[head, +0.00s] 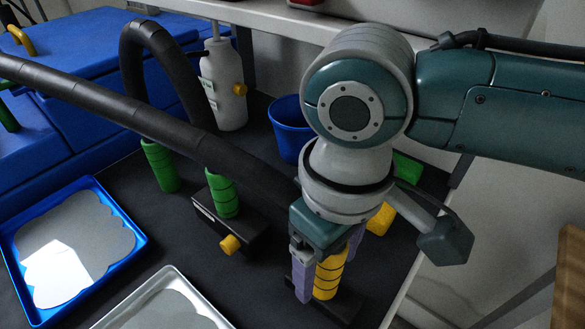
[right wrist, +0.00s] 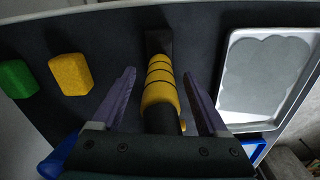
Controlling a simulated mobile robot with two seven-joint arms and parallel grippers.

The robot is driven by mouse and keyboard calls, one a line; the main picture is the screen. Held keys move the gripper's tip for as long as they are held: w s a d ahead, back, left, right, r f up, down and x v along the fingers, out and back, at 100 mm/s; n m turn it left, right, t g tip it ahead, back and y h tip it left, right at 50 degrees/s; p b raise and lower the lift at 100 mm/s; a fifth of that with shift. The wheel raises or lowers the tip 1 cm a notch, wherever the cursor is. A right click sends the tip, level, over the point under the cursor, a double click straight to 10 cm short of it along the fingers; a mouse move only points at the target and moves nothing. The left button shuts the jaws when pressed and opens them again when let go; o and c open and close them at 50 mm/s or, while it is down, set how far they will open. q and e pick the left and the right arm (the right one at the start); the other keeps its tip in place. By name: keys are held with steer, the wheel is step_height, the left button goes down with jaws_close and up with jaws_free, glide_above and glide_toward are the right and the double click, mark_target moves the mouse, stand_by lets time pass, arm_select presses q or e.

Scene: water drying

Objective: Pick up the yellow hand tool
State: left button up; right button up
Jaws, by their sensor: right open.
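The yellow hand tool has a yellow grip with black rings and a dark part at its end. It shows in the head view (head: 329,274) at the lower middle, partly hidden by my right gripper, and in the right wrist view (right wrist: 160,88) at the centre. My right gripper (head: 327,268) is open, with its two purple fingers on either side of the yellow grip; in the right wrist view (right wrist: 159,76) gaps show between the grip and both fingers. My left gripper is not in view.
Green-ringed handles (head: 222,196) and a black hose (head: 110,98) are to the left. A blue tray (head: 142,245) and a white tray (head: 168,272) hold grey shapes. A white bottle (head: 226,88) and blue bucket (head: 290,138) stand behind. A yellow block (right wrist: 71,74) lies beside a green one (right wrist: 17,79).

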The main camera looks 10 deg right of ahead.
steer(key=shift+f, duration=0.15)
jaws_close()
stand_by(0.5)
